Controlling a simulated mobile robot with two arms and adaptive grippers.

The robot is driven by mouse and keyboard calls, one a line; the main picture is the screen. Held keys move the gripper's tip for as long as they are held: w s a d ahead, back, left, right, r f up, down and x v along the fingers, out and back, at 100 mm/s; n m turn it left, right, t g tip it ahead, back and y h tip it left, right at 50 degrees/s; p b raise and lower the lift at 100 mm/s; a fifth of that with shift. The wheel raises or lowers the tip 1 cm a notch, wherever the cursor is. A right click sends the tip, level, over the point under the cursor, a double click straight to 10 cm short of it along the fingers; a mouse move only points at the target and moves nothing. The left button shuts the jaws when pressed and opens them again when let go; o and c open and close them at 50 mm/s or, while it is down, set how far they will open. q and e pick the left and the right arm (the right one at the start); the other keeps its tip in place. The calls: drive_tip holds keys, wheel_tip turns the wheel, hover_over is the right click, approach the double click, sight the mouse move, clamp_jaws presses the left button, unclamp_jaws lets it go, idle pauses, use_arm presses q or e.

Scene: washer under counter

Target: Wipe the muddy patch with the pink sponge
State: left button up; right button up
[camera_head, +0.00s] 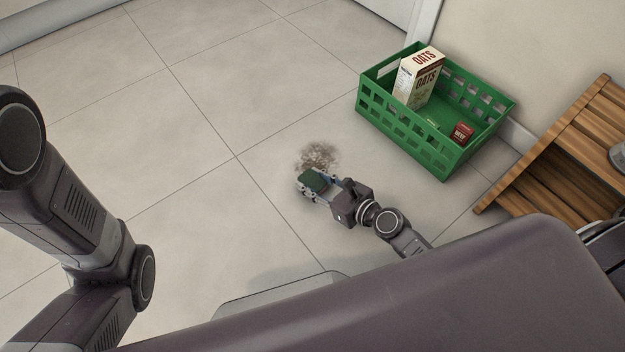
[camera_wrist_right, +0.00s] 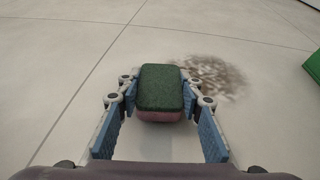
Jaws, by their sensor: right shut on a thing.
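My right gripper (camera_head: 316,187) is shut on the pink sponge (camera_head: 314,180). The sponge has a dark green top, and its pinkish lower part shows in the right wrist view (camera_wrist_right: 160,115), between the blue finger pads. The muddy patch (camera_head: 318,156) is a brown, speckled smear on the tiled floor. It lies just beyond the sponge in the head view, and to the right of it in the right wrist view (camera_wrist_right: 212,76). I cannot tell whether the sponge touches the floor. My left arm comes in at the left, but its gripper is not in view.
A green crate (camera_head: 398,136) stands right of the patch, holding an oats box (camera_head: 417,77) and a small red box (camera_head: 461,133). A wooden slatted rack (camera_head: 560,150) is farther right by the wall. The floor left of the patch is clear.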

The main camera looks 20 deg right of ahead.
drive_tip(key=shift+f, duration=0.35)
